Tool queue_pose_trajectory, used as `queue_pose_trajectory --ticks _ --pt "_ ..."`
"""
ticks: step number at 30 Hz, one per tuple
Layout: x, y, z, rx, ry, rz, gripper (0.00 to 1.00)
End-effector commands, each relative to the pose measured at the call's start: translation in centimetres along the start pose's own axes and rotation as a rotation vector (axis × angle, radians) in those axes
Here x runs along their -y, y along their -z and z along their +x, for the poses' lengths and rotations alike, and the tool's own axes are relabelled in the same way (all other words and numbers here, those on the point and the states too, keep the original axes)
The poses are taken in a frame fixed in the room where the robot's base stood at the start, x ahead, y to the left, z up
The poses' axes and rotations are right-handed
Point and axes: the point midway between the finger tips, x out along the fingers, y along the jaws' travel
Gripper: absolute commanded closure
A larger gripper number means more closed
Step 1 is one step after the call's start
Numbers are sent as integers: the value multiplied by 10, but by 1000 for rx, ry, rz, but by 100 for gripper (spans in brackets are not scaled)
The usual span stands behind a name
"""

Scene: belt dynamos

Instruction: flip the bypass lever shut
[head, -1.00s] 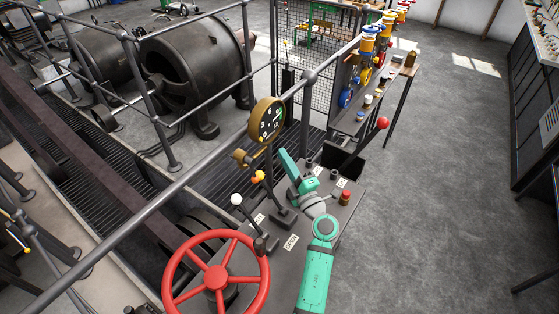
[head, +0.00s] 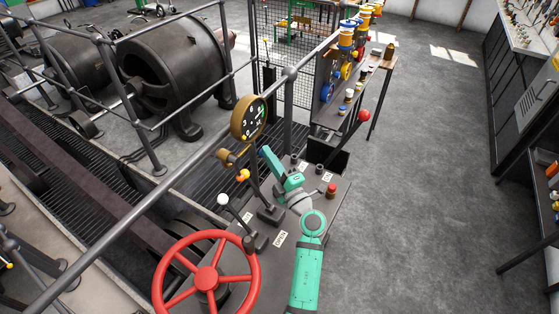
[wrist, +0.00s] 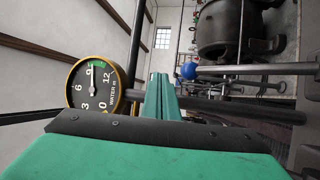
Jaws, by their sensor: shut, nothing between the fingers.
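A white-knobbed lever (head: 222,200) leans left from its black base on the grey console, in the head view. An orange-knobbed lever (head: 243,175) stands behind it and also leans left. I cannot tell from the pictures which is the bypass lever. Small plates lie near their bases; one (head: 280,239) appears to read OPEN. My gripper (head: 267,151) is shut and empty, right of and a little behind the orange knob, apart from it. It also shows in the wrist view (wrist: 159,82), pointing away from the camera.
A red handwheel (head: 206,279) stands at the console's front left. A brass-rimmed gauge (head: 250,118) stands just behind my gripper, close to a grey handrail (head: 180,190). A red push button (head: 331,190) is on the console's right. Open floor (head: 430,190) lies to the right.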

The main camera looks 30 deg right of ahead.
Motion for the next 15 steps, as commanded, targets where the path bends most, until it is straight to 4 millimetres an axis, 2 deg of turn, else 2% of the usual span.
queue_pose_trajectory --ticks 9,15 --pt "-47 11 -42 2 -1 -3 100" --pt "-70 17 -64 1 -1 -2 100"
